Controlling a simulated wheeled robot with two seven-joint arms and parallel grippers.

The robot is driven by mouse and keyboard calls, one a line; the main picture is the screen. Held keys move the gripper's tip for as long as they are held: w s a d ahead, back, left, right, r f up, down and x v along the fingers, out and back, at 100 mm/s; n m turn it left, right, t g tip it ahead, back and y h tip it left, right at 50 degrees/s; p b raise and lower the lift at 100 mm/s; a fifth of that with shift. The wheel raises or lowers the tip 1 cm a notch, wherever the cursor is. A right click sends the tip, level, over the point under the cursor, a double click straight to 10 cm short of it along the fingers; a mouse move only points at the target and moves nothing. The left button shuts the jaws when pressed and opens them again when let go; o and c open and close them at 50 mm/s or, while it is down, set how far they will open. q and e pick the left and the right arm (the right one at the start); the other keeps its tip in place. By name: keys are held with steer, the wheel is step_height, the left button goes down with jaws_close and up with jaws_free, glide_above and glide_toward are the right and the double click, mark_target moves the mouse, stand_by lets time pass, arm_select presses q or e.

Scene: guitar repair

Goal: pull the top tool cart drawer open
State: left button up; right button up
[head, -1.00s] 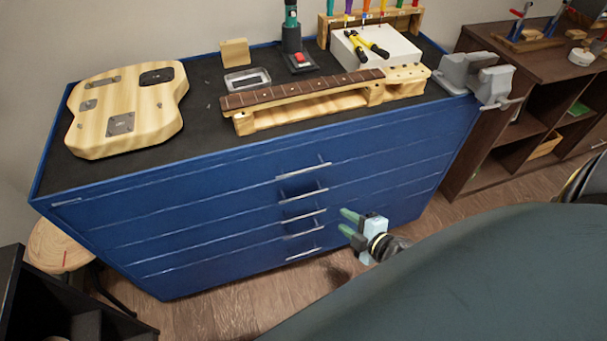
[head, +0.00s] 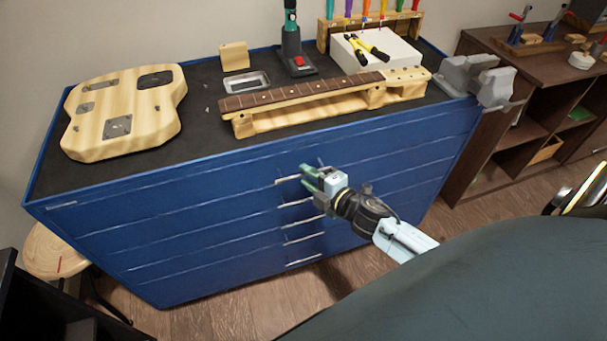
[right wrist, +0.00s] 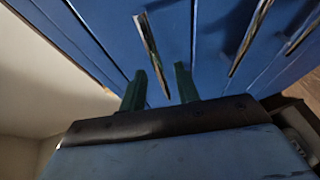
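The blue tool cart (head: 130,235) has several drawers with thin silver bar handles, and its drawer fronts look flush. The top drawer handle (head: 287,181) is partly hidden by my right gripper (head: 308,177), which is at its right end. In the right wrist view, the two green fingers of this gripper (right wrist: 160,88) are apart. A silver handle (right wrist: 151,48) runs down the picture to the gap between them. I cannot tell whether the fingers touch it. My left gripper is not in view.
On the cart top are a guitar body (head: 125,115), a neck (head: 300,92) on a wooden support and a grey vise (head: 478,78). A brown shelf unit (head: 530,120) stands right. A wooden stool (head: 55,252) stands left. Floor shows in front of the cart.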

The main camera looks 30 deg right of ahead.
steer(key=shift+x, duration=1.2)
jaws_close()
